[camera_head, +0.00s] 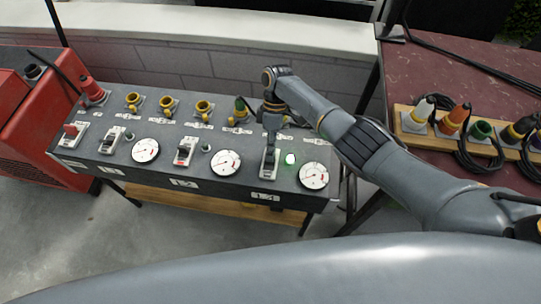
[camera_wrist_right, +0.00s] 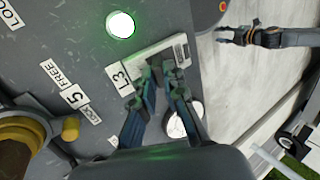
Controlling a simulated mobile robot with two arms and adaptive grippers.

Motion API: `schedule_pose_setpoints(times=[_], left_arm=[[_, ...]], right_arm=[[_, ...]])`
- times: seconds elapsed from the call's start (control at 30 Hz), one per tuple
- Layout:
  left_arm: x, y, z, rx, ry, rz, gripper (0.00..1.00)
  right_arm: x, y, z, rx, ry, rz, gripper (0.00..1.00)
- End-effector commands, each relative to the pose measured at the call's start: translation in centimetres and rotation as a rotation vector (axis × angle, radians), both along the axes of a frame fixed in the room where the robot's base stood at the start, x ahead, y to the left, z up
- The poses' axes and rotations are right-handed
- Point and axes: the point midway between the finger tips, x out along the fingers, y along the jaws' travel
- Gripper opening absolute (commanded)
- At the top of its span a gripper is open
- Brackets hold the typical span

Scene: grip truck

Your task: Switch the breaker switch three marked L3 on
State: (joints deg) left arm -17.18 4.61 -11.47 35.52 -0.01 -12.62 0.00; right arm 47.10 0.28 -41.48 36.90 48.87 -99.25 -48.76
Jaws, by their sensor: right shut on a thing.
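The L3 breaker switch (camera_head: 268,172) is on a pale plate near the right end of the grey panel (camera_head: 235,178). In the right wrist view its plate (camera_wrist_right: 150,56) sits beside the L3 label (camera_wrist_right: 122,75). My right gripper (camera_head: 271,143) points down at this switch. In the wrist view its two fingers (camera_wrist_right: 166,72) are closed at the plate, on the switch lever, which they mostly hide. A green lamp (camera_head: 290,159) beside the switch is lit; it also glows in the wrist view (camera_wrist_right: 120,24). My left gripper (camera_wrist_right: 228,36) appears small in the wrist view.
Two similar switches (camera_head: 186,151) (camera_head: 111,140) and round white gauges (camera_head: 225,162) (camera_head: 313,175) share the panel. Yellow sockets (camera_head: 203,107) line its back. A red machine (camera_head: 40,115) stands left. A dark red table (camera_head: 470,75) with coloured plugs (camera_head: 482,130) stands right.

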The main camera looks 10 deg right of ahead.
Motion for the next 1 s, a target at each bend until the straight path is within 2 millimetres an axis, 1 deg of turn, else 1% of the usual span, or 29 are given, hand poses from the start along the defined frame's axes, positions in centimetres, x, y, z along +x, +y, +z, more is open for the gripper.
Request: schedule_pose_setpoints(times=[0.3, 0.33, 0.37, 0.4, 0.43, 0.77, 0.87, 1.0], left_arm=[[0.0, 0.0, 0.0, 0.000, 0.000, 0.000, 0.39], [0.0, 0.0, 0.0, 0.000, 0.000, 0.000, 0.39], [0.0, 0.0, 0.0, 0.000, 0.000, 0.000, 0.39], [0.0, 0.0, 0.0, 0.000, 0.000, 0.000, 0.39], [0.0, 0.0, 0.0, 0.000, 0.000, 0.000, 0.39], [-0.1, 0.1, 0.0, 0.001, 0.001, 0.001, 0.39], [-0.1, 0.1, 0.0, 0.001, 0.001, 0.001, 0.39], [0.0, 0.0, 0.0, 0.000, 0.000, 0.001, 0.39]], right_arm=[[0.1, 0.0, 0.1, 0.002, 0.000, -0.001, 0.00], [0.1, 0.0, 0.1, 0.002, 0.000, -0.001, 0.17], [0.1, 0.0, 0.1, 0.002, 0.000, -0.001, 0.23], [0.1, 0.0, 0.1, 0.002, 0.000, -0.001, 0.31], [0.1, 0.0, 0.1, 0.001, 0.001, 0.000, 0.34], [0.2, 0.0, 0.3, 0.001, 0.001, 0.000, 0.34], [0.6, -0.1, 1.1, 0.002, -0.001, -0.001, 0.34], [1.9, -0.5, 3.4, 0.002, -0.002, -0.001, 0.34]])
